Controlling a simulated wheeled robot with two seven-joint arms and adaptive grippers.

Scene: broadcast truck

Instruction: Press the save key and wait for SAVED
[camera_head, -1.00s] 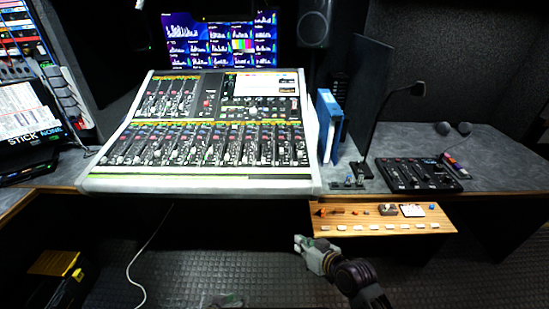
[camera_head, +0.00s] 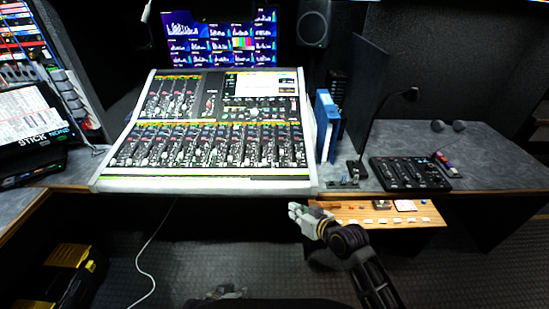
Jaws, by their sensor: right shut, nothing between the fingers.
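My right gripper (camera_head: 298,212) is shut and empty. It is at the left front corner of a wooden panel (camera_head: 385,213) that juts out below the desk edge, and it covers part of that corner. The panel carries a row of small pale keys (camera_head: 397,221) along its front and a few small parts behind them. I cannot read which key is the save key. The left screen (camera_head: 30,120) reads "STICK NONE"; no SAVED shows. The mixing console (camera_head: 205,183) stands behind the gripper. My left gripper is not in view.
A blue binder (camera_head: 328,125) and a gooseneck lamp (camera_head: 385,115) stand right of the console. A small black control box (camera_head: 410,174) lies on the right desk (camera_head: 480,172). A yellow and black case (camera_head: 62,275) and a white cable (camera_head: 148,260) are on the floor.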

